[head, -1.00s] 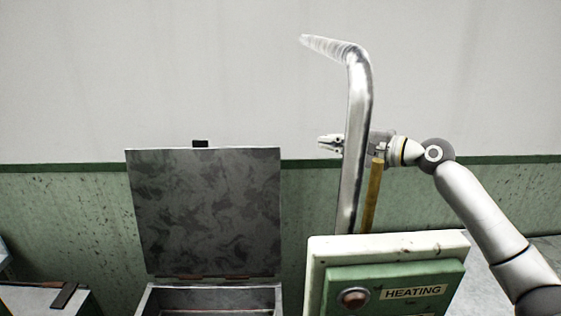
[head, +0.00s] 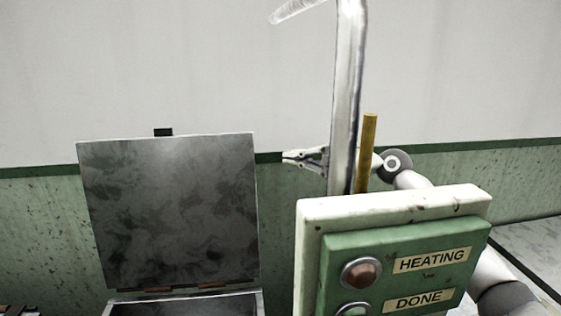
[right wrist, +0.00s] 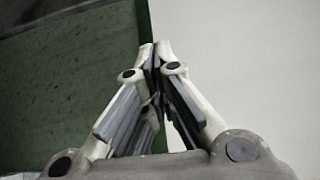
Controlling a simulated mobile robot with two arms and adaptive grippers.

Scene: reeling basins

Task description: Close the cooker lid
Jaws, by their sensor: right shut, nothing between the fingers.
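The cooker lid (head: 168,215) is a square, mottled dark metal plate standing upright, open, on the left of the head view. A small black tab (head: 163,132) sits on its top edge. The cooker body (head: 185,307) shows only as a strip below the hinge at the bottom edge. My right gripper (head: 286,157) is shut and empty, pointing left, just to the right of the lid's upper right edge, with a gap in the picture. In the right wrist view its fingertips (right wrist: 155,45) meet. My left gripper is not in view.
A metal pipe (head: 346,100) rises in front of my right wrist, beside a yellow rod (head: 366,150). A panel (head: 390,255) labelled HEATING and DONE stands at the lower right, in front of my right arm. A green and white wall (head: 150,60) is behind.

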